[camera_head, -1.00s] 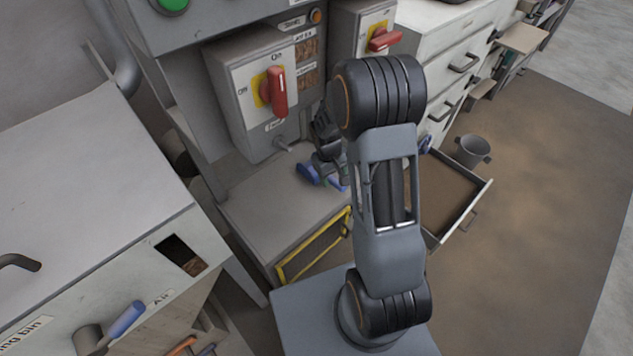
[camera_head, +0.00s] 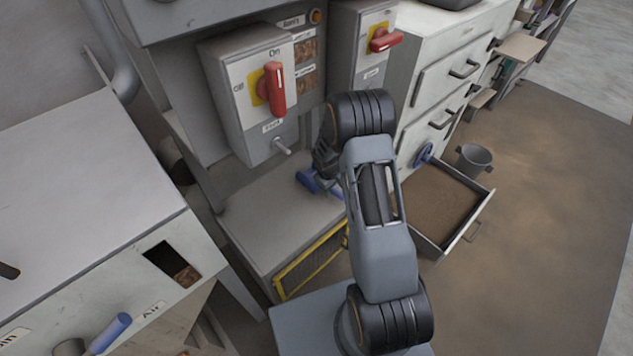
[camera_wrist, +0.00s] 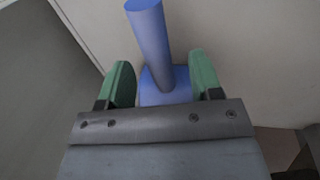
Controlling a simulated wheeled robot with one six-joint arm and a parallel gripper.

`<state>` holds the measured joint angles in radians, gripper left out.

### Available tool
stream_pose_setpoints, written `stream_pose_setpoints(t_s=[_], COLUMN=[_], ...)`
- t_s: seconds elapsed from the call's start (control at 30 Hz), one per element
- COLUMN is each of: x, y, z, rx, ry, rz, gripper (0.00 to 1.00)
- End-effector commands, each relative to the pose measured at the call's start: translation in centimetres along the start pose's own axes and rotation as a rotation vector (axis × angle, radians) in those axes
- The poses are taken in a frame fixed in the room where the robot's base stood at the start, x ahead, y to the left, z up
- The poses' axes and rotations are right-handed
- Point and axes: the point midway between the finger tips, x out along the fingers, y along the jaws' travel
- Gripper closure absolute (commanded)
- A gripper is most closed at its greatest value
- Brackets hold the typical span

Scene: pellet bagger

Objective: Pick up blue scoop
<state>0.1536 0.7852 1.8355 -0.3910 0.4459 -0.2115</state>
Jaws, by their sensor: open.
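The blue scoop (camera_head: 313,180) lies on the grey box top (camera_head: 270,215) below the switch boxes, partly hidden by my arm in the head view. In the wrist view the scoop's handle (camera_wrist: 150,35) points up the picture, and part of its wider body (camera_wrist: 165,88) shows between the green fingers. My gripper (camera_wrist: 165,80) is open, with one finger on each side of the scoop and a gap to each.
Switch boxes with red handles (camera_head: 275,88) and (camera_head: 384,40) hang above the box top. An open drawer (camera_head: 437,203) and a grey bucket (camera_head: 474,160) are on the right. A white-topped bin (camera_head: 80,170) stands at the left.

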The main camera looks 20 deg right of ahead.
Motion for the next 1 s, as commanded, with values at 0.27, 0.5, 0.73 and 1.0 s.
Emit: stream_pose_setpoints(t_s=[0.27,0.5,0.73,1.0], x=[3.1,5.2,5.0,5.0], y=[0.1,0.2,0.2,0.2], z=[0.2,0.1,0.1,0.1], rx=[0.0,0.0,0.0,0.0], ry=[-0.002,0.0,0.0,0.0], rz=[-0.001,0.0,0.0,0.0], gripper=[0.41,0.41,0.47,0.73])
